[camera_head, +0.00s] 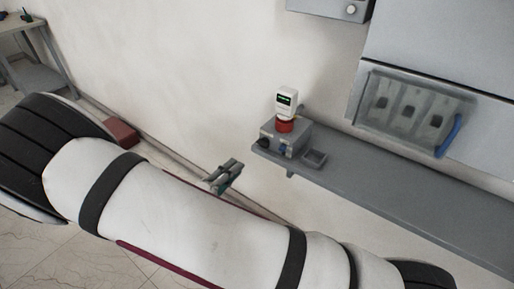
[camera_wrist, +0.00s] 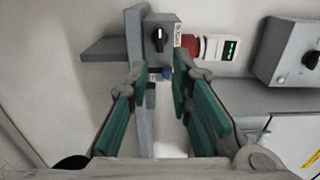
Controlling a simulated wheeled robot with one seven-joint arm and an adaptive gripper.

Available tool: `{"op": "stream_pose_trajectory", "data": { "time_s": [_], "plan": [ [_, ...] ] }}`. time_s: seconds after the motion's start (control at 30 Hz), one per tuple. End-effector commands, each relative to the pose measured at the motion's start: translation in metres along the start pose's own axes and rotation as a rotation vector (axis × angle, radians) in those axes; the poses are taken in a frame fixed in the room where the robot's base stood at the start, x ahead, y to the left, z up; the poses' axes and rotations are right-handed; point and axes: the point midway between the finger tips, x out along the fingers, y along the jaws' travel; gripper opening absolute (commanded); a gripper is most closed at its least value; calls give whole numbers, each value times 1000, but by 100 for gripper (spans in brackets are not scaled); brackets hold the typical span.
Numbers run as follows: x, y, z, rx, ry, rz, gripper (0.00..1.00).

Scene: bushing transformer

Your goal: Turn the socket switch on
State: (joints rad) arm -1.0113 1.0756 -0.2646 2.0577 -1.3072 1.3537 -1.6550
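A small grey socket box (camera_head: 293,140) sits at the left end of a wall shelf. It carries a black rotary switch (camera_head: 265,143) and a blue socket part (camera_head: 282,149). In the wrist view, the box (camera_wrist: 171,22) shows the black switch (camera_wrist: 158,35) beside a printed label, with the blue part (camera_wrist: 167,74) below. My gripper (camera_head: 226,174) is left of the box and apart from it. In the wrist view, my gripper (camera_wrist: 158,69) is open and empty, its green-padded fingers spread below the switch. The switch's exact setting is hard to read.
A white device with a green display (camera_head: 287,101) stands on a red base (camera_head: 285,126) at the box. The grey shelf (camera_head: 400,196) runs right, below a panel with a clear cover (camera_head: 412,108). Open space lies left of the box.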

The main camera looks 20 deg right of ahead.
Motion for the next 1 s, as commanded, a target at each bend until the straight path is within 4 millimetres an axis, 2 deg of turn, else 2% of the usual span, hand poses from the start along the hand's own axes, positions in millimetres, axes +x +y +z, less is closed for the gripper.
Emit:
{"op": "stream_pose_trajectory", "data": {
  "time_s": [0.3,0.53,0.73,1.0],
  "plan": [
    [64,0,-2,0,6,-1,20],
    [101,0,-2,3,5,1,20],
    [116,0,-1,2,3,1,20],
    [119,0,-1,2,2,2,20]
  ]
}}
